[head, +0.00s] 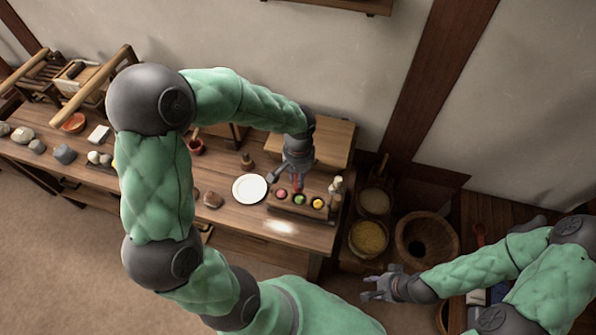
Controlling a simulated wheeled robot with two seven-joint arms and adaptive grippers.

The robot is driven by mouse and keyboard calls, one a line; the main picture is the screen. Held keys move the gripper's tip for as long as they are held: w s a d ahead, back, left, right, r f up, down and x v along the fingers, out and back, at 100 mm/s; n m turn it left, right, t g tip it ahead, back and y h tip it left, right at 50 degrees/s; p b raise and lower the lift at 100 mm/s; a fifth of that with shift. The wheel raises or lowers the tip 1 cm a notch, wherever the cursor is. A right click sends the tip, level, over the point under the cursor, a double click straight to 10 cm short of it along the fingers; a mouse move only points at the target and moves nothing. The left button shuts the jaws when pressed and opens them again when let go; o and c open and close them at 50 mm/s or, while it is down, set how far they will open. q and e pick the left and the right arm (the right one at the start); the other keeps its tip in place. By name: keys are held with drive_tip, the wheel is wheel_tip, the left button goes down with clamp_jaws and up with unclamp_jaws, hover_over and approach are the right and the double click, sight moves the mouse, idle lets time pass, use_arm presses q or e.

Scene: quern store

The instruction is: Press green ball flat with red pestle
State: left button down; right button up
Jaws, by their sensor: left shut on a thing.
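My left gripper (295,172) is over the right end of the long bench. It is shut on the red pestle (297,184), which shows as a small red upright shape below the fingers. The green ball (299,199) sits in the middle of a dark wooden tray (285,209), just below the pestle in the picture. I cannot tell whether the pestle touches it. A pink ball (282,194) is left of it and a yellow ball (318,203) is right of it. My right gripper (369,289) is open and empty, over the floor right of the bench.
A white plate (250,188) lies left of the tray. Small pale figures or bottles (336,185) stand close on its right. A wooden board or box (327,141) is behind. Grain baskets (368,238) and a round wooden vessel (427,237) stand right of the bench.

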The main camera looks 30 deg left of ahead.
use_arm(q)
drive_tip(key=shift+d+f, duration=0.1)
drive_tip(key=shift+d, duration=0.15)
drive_tip(key=shift+a+f+b, duration=0.1)
drive_tip(key=shift+f+b, duration=0.45)
drive_tip(key=shift+f, duration=0.05)
drive_tip(key=shift+f+b, duration=1.45)
drive_tip(key=shift+f, duration=0.5)
drive_tip(key=shift+f, duration=0.15)
drive_tip(key=shift+f+b, duration=0.15)
drive_tip(key=shift+b, duration=0.15)
drive_tip(key=shift+f+b, duration=0.55)
drive_tip(key=shift+b, duration=0.05)
idle(0.5)
drive_tip(key=shift+r, duration=0.2)
idle(0.9)
drive_tip(key=shift+r+p, duration=2.95)
drive_tip(key=shift+r, duration=0.75)
